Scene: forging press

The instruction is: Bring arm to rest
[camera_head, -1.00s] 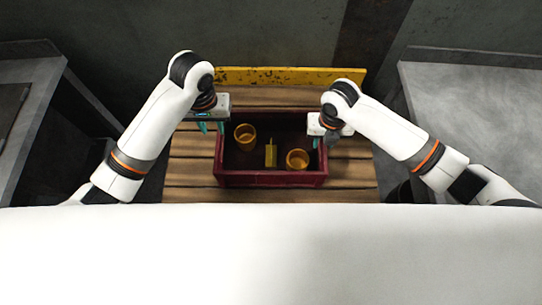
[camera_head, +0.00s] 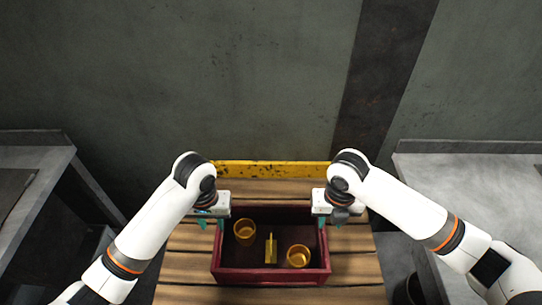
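A dark red box (camera_head: 270,277) stands on a slatted wooden pallet (camera_head: 185,267) at the lower middle. In it are two round yellow-orange cups, one at the back left (camera_head: 244,231) and one at the front right (camera_head: 298,256), with an upright yellow piece (camera_head: 271,249) between them. My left gripper (camera_head: 211,224) is at the box's back left corner, pointing down, fingers apart and empty. My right gripper (camera_head: 329,223) is at the back right corner, pointing down. Its teal fingertips look apart, with nothing seen between them. Neither gripper visibly holds the box.
A yellow worn board (camera_head: 270,170) runs along the pallet's back edge. A grey bench (camera_head: 30,210) stands at left and another grey table (camera_head: 480,190) at right. A dark grey wall (camera_head: 230,80) closes the back. The pallet is bare in front of the box.

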